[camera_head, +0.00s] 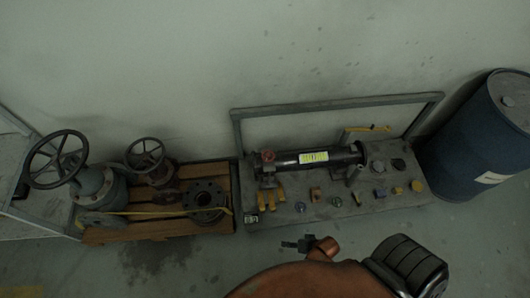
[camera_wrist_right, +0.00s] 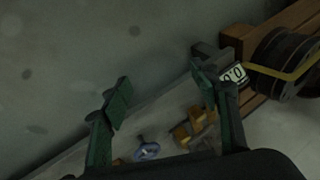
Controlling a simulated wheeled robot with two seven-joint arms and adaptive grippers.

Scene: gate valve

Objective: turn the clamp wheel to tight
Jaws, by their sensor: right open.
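A small red wheel (camera_head: 267,155) sits on a stand at the left end of a black cylinder (camera_head: 318,158) with a yellow label, on a grey bench (camera_head: 285,222). It looks like the clamp wheel; its angle is too small to read. I cannot make out this wheel in the right wrist view. My right gripper (camera_wrist_right: 162,90) is open, with nothing visible between its fingers. Beyond and below the fingers are yellow blocks (camera_wrist_right: 190,130) and a small blue wheel-like piece (camera_wrist_right: 147,152). My left gripper does not show for certain.
A pallet (camera_head: 150,235) at left holds two valves with large handwheels (camera_head: 56,158) (camera_head: 145,154) and a flange (camera_head: 205,200). A blue drum (camera_head: 475,140) stands right of the bench. Several small coloured parts line the bench front. A rail (camera_head: 335,102) runs behind.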

